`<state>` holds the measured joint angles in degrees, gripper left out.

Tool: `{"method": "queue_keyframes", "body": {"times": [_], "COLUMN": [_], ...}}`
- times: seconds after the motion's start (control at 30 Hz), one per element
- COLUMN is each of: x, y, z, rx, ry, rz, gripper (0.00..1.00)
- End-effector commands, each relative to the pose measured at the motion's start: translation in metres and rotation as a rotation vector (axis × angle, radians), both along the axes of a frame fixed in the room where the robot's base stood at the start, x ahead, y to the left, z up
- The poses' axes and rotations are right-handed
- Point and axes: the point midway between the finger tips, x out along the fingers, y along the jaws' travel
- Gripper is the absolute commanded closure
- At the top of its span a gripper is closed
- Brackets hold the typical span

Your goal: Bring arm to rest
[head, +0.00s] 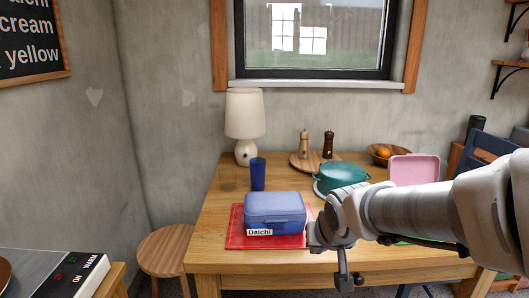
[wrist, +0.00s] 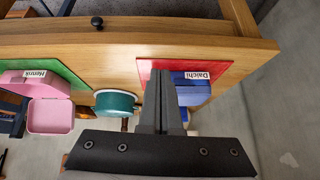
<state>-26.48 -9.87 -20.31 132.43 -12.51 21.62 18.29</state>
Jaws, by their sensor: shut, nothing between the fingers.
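My arm reaches in from the right in the head view, and my gripper (head: 343,282) hangs at the table's front edge, right of the blue lunch box. In the wrist view my gripper (wrist: 161,76) has its two fingers together with nothing between them. The blue lunch box (head: 274,208), labelled Daichi, stands closed on a red mat (head: 236,236). In the upside-down wrist view the blue box (wrist: 192,90) is partly hidden behind the fingers. My gripper appears apart from the box.
The wooden table (head: 215,212) holds a blue cup (head: 257,174), lamp (head: 244,115), teal pot (head: 342,176), two mills and a fruit bowl. A stool (head: 165,250) stands left.

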Motion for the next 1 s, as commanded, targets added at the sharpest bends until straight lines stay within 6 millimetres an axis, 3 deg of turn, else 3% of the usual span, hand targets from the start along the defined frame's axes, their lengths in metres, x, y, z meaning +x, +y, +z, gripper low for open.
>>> {"method": "queue_keyframes", "body": {"times": [0.1,0.3,0.6,0.67,1.0], "x": [-0.04,-0.106,-0.187,-0.185,-0.183], "y": [-0.015,-0.026,-0.028,-0.027,-0.027], "z": [0.019,0.037,0.042,0.065,0.146], "rx": [0.012,-0.005,-0.064,-0.062,-0.06], "ry": [0.025,0.07,0.124,0.129,0.129], "rz": [-0.008,0.007,0.027,0.033,0.032], "gripper": [1.0,1.0,1.0,1.0,1.0]}}
